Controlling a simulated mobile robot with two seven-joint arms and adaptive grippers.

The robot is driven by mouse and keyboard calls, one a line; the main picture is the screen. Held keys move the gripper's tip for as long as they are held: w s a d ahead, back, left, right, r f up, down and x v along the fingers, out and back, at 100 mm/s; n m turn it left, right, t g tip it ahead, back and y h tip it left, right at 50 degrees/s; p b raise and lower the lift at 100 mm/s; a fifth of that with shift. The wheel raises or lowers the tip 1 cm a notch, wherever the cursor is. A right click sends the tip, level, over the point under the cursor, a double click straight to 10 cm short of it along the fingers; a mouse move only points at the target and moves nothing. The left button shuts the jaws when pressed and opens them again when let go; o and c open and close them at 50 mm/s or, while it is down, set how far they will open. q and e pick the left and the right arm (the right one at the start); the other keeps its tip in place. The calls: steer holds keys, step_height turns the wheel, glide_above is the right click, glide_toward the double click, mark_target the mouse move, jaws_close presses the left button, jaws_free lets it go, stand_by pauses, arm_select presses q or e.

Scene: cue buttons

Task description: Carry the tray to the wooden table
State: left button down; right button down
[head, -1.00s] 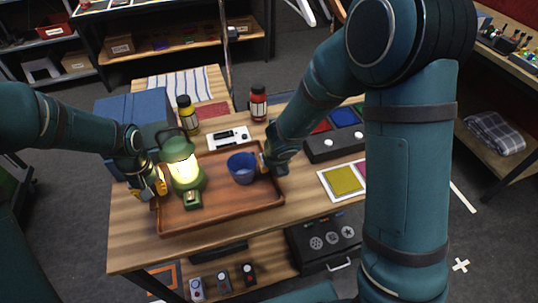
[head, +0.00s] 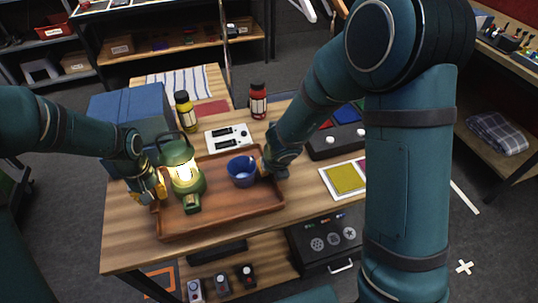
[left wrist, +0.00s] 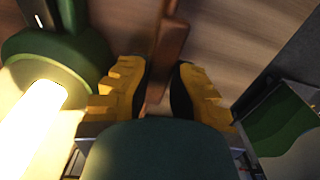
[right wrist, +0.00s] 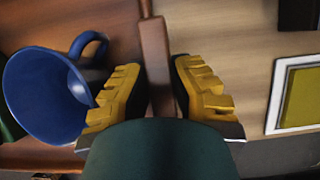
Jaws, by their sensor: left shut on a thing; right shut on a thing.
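The brown wooden tray (head: 225,219) is over the near part of a light wooden table (head: 128,240); I cannot tell whether it touches the top. It carries a lit green lantern (head: 186,179) on its left and a blue mug (head: 241,174) on its right, both upright. My left gripper (head: 159,188) is shut on the tray's left edge, beside the lantern. My right gripper (head: 266,168) is shut on the right edge, beside the mug. Each wrist view shows the tray rim between yellow fingers, left (left wrist: 163,85) and right (right wrist: 160,85).
Behind the tray stand a blue box (head: 125,110), a yellow bottle (head: 186,112), a white console (head: 228,138) and a red bottle (head: 258,101). To the right are a dark button box (head: 335,142) and a yellow panel (head: 343,179). A striped cloth (head: 180,82) lies farther back.

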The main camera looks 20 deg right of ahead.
arm_select(q)
steer(key=shift+f+b, duration=0.5)
steer(key=shift+f, duration=0.1)
arm_select(e)
steer(key=shift+f, duration=0.6)
arm_select(q)
steer(key=c, duration=1.1)
jaws_free()
arm_select(e)
steer(key=c, duration=1)
jaws_free()
arm_select(q)
steer(key=shift+o, duration=0.2)
arm_select(e)
steer(key=shift+r, duration=0.1)
arm_select(q)
step_height(320, 180, up, 12)
arm_select(e)
steer(key=v, duration=1.2)
steer(key=shift+s, duration=0.1)
arm_select(q)
steer(key=shift+s, duration=0.15)
arm_select(e)
steer(key=shift+s, duration=0.1)
